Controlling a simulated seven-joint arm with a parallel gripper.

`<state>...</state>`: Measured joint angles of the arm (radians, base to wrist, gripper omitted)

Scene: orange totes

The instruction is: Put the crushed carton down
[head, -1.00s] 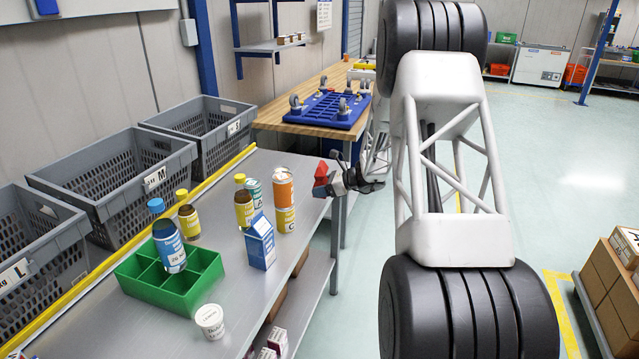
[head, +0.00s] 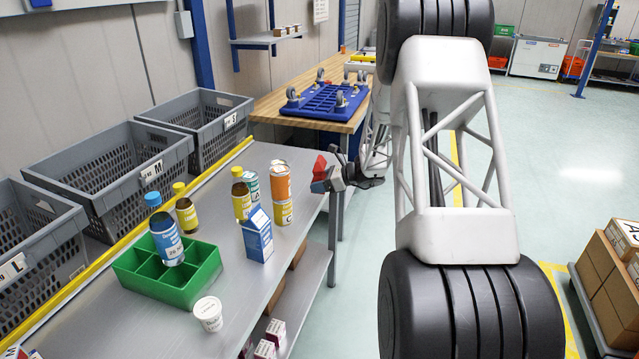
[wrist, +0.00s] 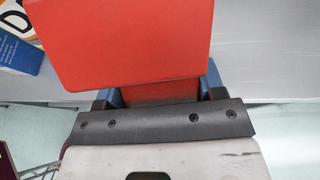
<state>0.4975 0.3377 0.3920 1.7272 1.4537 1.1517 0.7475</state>
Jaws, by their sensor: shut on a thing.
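My gripper (head: 322,176) is at the right edge of the grey bench, beside the orange and yellow cans (head: 282,195). It is shut on a red carton (head: 319,166). In the wrist view the red carton (wrist: 135,40) fills the top middle, between the blue fingertips of the gripper (wrist: 160,95). Only one flat red face shows clearly, so I cannot tell how crushed it is. The carton's underside is hidden, and I cannot tell whether it touches the bench.
The bench (head: 225,262) holds a blue carton (head: 257,236), brown bottles (head: 186,212), a green divided crate (head: 190,290) with a blue-capped bottle, and a white tub (head: 209,313). Grey bins (head: 105,185) line the left. Bare bench lies between the blue carton and the tub.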

